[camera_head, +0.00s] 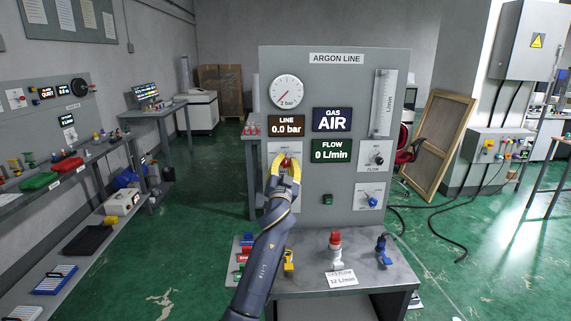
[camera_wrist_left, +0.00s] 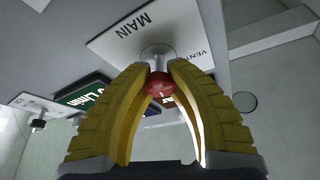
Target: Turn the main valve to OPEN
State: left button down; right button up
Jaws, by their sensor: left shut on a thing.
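The main valve's red knob (camera_head: 287,162) sits on the grey ARGON LINE panel (camera_head: 335,62), below the LINE display. In the left wrist view the red knob (camera_wrist_left: 158,84) is between the yellow fingertips, on a short metal stem in front of a white plate (camera_wrist_left: 130,35) marked MAIN, with part of another word, "VENT", visible. My left gripper (camera_head: 284,165) is shut on the knob. The fingers cover part of the knob and plate, so the pointer position cannot be read. The LINE display (camera_head: 286,126) reads 0.0 bar and the GAS display (camera_head: 332,119) reads AIR. My right gripper does not show.
A FLOW knob (camera_head: 377,158) and a blue-handled valve (camera_head: 372,201) are on the panel's right side. The bench ledge (camera_head: 380,275) below holds a red-capped fitting (camera_head: 335,240), a blue fitting (camera_head: 382,250) and a 12 L/min card (camera_head: 341,279). Hoses lie on the floor at right.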

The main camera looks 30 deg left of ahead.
pick_arm(q)
jog(key=m+h, duration=0.1)
jog(key=m, duration=0.2)
jog(key=m+h, duration=0.2)
jog(key=m, duration=0.2)
jog(key=shift+r+h, duration=0.2)
jog(key=shift+h, duration=0.1)
jog(key=shift+d+m+g+h, duration=0.1)
jog(key=shift+m+g+h, duration=0.15)
jog(key=shift+m, duration=0.85)
jog(key=shift+d+m+g+h, duration=0.15)
jog(key=shift+m+h, duration=0.2)
jog(key=shift+m, duration=0.75)
jog(key=shift+f, duration=0.15)
jog(key=c, duration=1.4)
grip_release()
jog(key=o, duration=0.3)
jog(key=shift+a, duration=0.1)
jog(key=shift+o, duration=0.2)
jog(key=v, duration=1.2)
